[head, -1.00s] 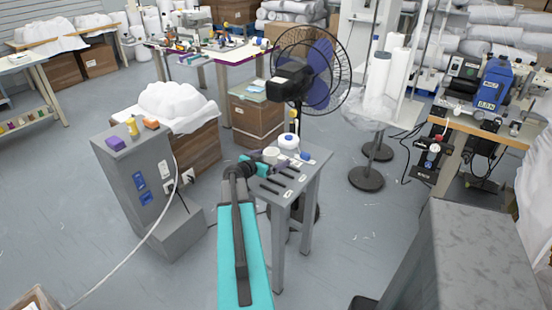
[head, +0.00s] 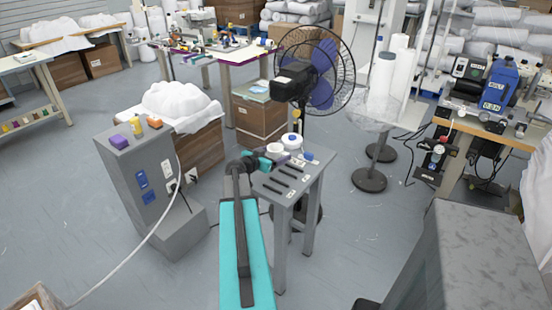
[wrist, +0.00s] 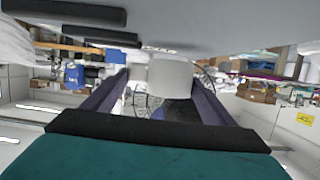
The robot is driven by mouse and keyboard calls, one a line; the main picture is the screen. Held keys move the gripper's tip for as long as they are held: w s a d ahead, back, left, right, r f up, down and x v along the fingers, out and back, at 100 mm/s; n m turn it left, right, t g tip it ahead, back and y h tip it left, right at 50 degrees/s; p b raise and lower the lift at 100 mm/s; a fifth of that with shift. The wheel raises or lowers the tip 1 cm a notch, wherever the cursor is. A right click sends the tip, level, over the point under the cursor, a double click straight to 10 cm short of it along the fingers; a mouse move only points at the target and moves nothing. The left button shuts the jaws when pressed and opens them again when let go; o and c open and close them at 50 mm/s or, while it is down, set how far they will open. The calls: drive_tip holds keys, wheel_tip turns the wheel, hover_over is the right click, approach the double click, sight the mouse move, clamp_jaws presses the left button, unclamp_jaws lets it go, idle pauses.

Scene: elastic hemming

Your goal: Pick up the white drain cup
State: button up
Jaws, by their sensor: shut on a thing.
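The white drain cup (head: 276,149) is at the back left of the small grey table (head: 312,180) in the head view. My gripper (head: 275,157) reaches it from the near left, and the fingers are small and partly hidden there. In the wrist view the pale cup (wrist: 170,76) sits between the two dark purple fingers of my gripper (wrist: 165,88), which are shut on it. The grey tabletop fills the top of that view, next to the cup. I cannot tell whether the cup touches the table or is just clear of it.
A white round container (head: 291,141) with a blue top stands close behind the cup. Dark bars (head: 280,178) lie on the table's near part. A black fan (head: 308,85) stands behind the table. A grey cabinet (head: 150,175) stands left, with open floor to the right.

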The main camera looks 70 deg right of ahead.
drive_tip(key=shift+r, duration=0.45)
drive_tip(key=shift+s+a+r+b, duration=0.15)
drive_tip(key=shift+a+r+b, duration=0.1)
drive_tip(key=shift+a+b, duration=0.1)
drive_tip(key=s+a+b, duration=0.1)
drive_tip(key=a, duration=0.2)
drive_tip(key=s+a+b, duration=0.1)
drive_tip(key=a, duration=0.2)
drive_tip(key=s+a+r+b, duration=0.1)
drive_tip(key=a, duration=0.2)
drive_tip(key=shift+s, duration=0.4)
drive_tip(key=shift+a+r, duration=0.15)
drive_tip(key=shift+p, duration=0.8)
drive_tip(key=shift+s+a+r+p, duration=0.1)
drive_tip(key=shift+a+p, duration=0.15)
drive_tip(key=shift+p, duration=0.45)
